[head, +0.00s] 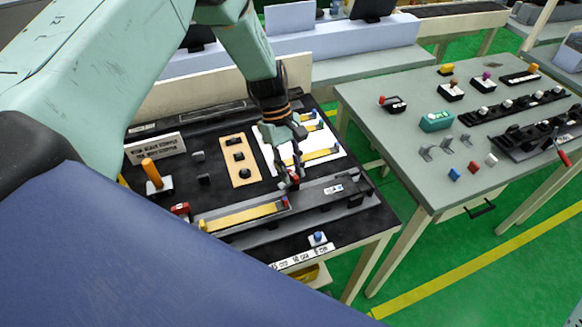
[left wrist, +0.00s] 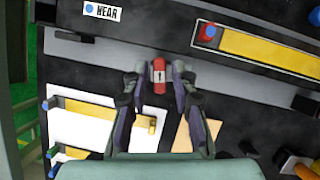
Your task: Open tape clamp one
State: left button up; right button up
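A small red block with a pale label bearing a dark mark (left wrist: 159,76), which looks like tape clamp one, sits on the black bench in the left wrist view. In the head view it shows as a bit of red (head: 294,179) at my left fingertips, mostly covered. My left gripper (head: 289,183) points down over it. In the left wrist view the gripper's two fingers (left wrist: 159,92) are spread, one on each side of the red block, with gaps between. Whether the clamp is open or closed I cannot tell. My right gripper is not in view.
A white panel (head: 325,149) and a tan board (head: 239,171) lie behind. A side table (head: 370,95) with small parts stands at right.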

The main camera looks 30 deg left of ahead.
pick_arm(q)
jog(key=shift+o, duration=0.5)
jog(key=shift+w+a+r, duration=0.1)
jog(key=shift+a+r, duration=0.05)
jog(key=shift+r, duration=0.05)
jog(key=v, duration=1.1)
jog(key=shift+r, duration=0.3)
